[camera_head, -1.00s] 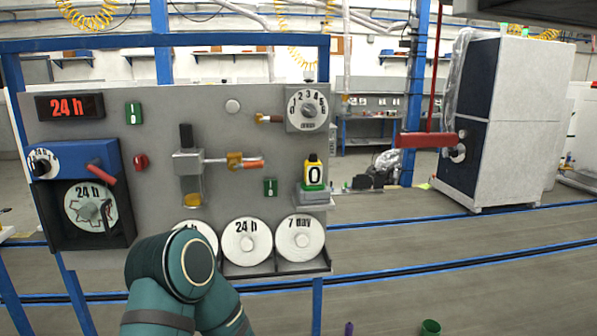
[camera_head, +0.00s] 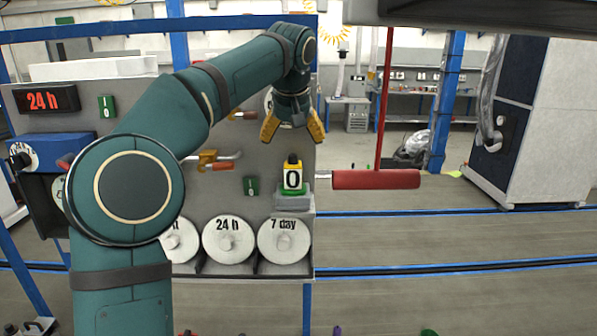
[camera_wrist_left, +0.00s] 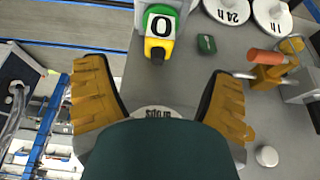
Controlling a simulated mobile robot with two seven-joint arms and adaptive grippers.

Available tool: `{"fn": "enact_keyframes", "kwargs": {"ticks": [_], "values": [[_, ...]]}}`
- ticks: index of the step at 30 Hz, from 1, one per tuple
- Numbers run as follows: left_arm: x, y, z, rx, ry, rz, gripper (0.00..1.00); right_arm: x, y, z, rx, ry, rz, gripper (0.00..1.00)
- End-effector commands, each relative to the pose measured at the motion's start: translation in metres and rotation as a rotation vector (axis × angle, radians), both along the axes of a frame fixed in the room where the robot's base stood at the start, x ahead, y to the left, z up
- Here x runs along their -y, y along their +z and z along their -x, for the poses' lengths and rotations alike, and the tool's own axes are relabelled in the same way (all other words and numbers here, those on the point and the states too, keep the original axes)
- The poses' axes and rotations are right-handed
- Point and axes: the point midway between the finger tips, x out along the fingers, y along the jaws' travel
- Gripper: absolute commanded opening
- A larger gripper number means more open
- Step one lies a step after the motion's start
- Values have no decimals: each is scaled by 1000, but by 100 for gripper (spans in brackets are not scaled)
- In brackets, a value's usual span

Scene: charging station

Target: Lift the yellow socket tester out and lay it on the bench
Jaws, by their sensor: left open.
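The yellow socket tester (camera_head: 292,175) has a black top and a white face marked "0". It stands upright in a green base (camera_head: 294,188) on a small grey ledge at the right edge of the grey panel. It also shows in the left wrist view (camera_wrist_left: 159,28), at the top between the fingers. My left gripper (camera_head: 293,132) is open and empty, pointing down above the tester and apart from it. Its yellow fingers also show in the left wrist view (camera_wrist_left: 158,95). My right gripper is not in view. I cannot make out the bench for certain.
White discs (camera_head: 284,241) marked "24 h" and "7 day" sit in a rack below the tester. A valve with an orange handle (camera_head: 222,166) is left of it. My left arm hides part of the panel.

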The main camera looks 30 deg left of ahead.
Motion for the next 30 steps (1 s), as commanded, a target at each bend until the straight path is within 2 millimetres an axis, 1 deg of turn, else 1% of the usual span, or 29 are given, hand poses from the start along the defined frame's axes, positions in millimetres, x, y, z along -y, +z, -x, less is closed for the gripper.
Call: {"fn": "enact_keyframes", "kwargs": {"ticks": [2, 4, 9, 12, 15, 23, 30], "values": [[-4, -2, 2, -3, 14, -1, 84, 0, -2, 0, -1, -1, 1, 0], [-7, -11, -1, -4, 15, -3, 84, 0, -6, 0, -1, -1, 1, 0], [-13, -44, -12, -6, 14, -2, 84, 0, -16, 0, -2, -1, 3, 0], [-16, -59, -18, -6, 13, -2, 84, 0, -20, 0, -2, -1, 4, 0], [-18, -69, -22, -3, 13, -1, 84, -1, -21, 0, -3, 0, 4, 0], [-20, -81, -26, -3, 11, -1, 84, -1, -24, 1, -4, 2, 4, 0], [-24, -113, -37, -5, 12, 0, 84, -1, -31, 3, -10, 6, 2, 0]]}}
